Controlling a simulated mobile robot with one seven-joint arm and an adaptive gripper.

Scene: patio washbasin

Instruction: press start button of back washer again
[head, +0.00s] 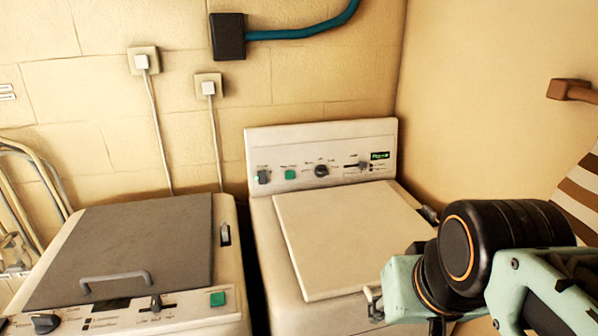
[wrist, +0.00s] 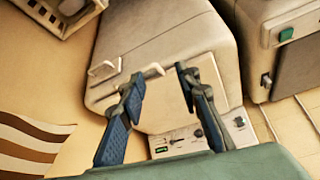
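The white washer (head: 282,232) with a pale lid stands right of centre in the head view, against the wall. I cannot read the labels. In the wrist view this washer (wrist: 170,30) lies beyond my fingers, with its panel (wrist: 195,136) partly hidden by them. My gripper (wrist: 158,80) is open and empty, apart from the panel.
A second washer (head: 238,270) with a grey lid (head: 135,240) and front controls, including a green button (head: 217,299), stands at left. A slatted basket (wrist: 58,15) shows in the wrist view.

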